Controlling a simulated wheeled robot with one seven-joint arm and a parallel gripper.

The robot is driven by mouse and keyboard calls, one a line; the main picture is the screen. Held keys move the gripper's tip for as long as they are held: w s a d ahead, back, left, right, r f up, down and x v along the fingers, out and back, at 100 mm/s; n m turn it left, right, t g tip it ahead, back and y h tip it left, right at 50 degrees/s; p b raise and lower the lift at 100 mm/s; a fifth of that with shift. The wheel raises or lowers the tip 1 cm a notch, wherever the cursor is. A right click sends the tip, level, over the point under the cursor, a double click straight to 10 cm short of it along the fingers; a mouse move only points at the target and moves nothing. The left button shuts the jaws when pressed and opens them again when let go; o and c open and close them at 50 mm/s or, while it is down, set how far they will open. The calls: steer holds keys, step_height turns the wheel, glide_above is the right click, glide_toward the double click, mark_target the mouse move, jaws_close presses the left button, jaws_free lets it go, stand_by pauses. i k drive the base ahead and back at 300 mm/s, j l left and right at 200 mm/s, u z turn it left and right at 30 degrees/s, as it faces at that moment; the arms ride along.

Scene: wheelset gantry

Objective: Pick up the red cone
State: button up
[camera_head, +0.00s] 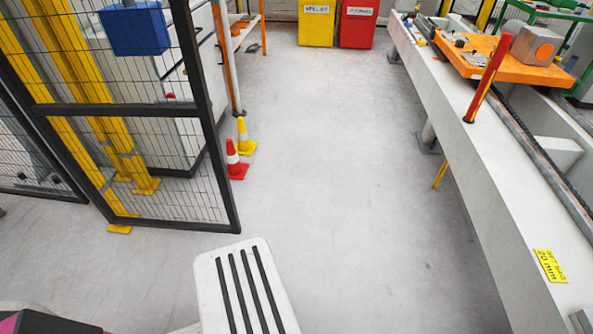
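The red cone (236,160) with a white band stands upright on the floor, left of centre, just right of the black-framed mesh panel. A yellow cone (245,137) with a pale band stands close behind it and slightly to its right. The red cone's body and base show almost fully. My gripper is not in view, so its distance to the cone and whether it is open or shut are not visible.
The black-framed mesh panel (222,190) borders the left side of the floor. A long pale bench (470,150) with an orange plate (510,62) runs along the right. Yellow (316,25) and red (357,25) bins stand at the back. The middle floor is clear.

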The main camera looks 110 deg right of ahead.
mark_target(236, 169)
steer(key=z, duration=3.65)
steer(key=l+z, duration=0.15)
steer(key=z, duration=0.2)
steer(key=i+l+z, duration=0.15)
steer(key=l+z, duration=0.2)
steer(key=i+l+z, duration=0.3)
steer(key=l, duration=0.2)
steer(key=i+l+z, duration=0.15)
steer(key=l+z, duration=0.2)
steer(key=i+l, duration=0.2)
steer(key=i, duration=0.15)
steer(key=i+l+u, duration=0.1)
steer(key=i+l, duration=0.15)
steer(key=i+u, duration=0.8)
steer(key=i+j+u, duration=0.1)
steer(key=i+u, duration=0.5)
steer(key=u, duration=0.15)
steer(key=i+u, duration=0.4)
steer(key=i+l+u, duration=0.2)
steer(key=u, duration=0.15)
steer(key=i+u, duration=0.5)
steer(key=k, duration=0.1)
